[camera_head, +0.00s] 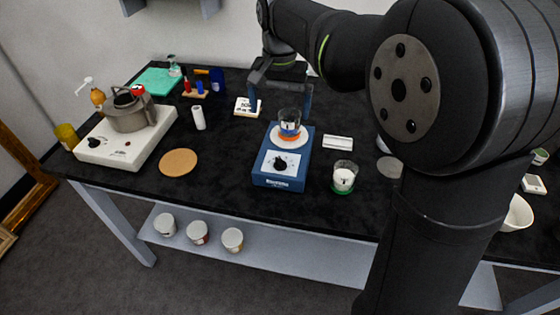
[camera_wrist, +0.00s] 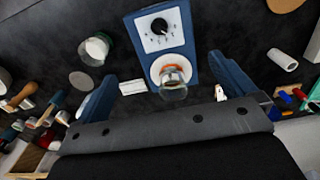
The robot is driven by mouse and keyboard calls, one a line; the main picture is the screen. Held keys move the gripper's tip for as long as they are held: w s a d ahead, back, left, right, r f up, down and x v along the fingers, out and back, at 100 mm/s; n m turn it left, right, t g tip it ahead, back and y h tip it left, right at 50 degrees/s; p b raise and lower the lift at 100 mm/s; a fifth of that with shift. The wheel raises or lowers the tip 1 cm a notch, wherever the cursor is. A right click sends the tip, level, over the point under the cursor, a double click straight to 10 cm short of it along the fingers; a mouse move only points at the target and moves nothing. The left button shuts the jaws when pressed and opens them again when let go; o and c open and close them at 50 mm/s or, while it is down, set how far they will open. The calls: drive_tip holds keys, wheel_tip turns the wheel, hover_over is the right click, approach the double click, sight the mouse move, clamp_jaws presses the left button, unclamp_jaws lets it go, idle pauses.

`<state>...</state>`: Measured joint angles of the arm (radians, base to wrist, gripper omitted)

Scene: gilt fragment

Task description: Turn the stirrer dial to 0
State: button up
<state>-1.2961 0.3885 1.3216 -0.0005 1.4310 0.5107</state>
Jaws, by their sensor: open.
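The blue stirrer (camera_head: 276,181) stands on the black bench in the middle of the head view. Its black dial (camera_head: 280,163) sits on a white scale panel on the front face. The dial also shows at the top of the wrist view (camera_wrist: 159,25), with marks around it too small to read. A glass beaker with orange contents (camera_head: 289,124) stands on the stirrer's white plate. My gripper (camera_head: 281,108) is open and empty, with its two blue fingers wide apart behind and around the beaker. In the wrist view the fingers (camera_wrist: 163,68) lie apart from the dial.
A hotplate (camera_head: 145,142) with a kettle (camera_head: 128,113) stands at left, with a cork mat (camera_head: 178,162) beside it. A glass with white contents (camera_head: 344,176) stands right of the stirrer. The bench in front of the stirrer is clear. My arm hides much of the right side.

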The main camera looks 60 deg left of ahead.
drive_tip(key=shift+r, duration=0.4)
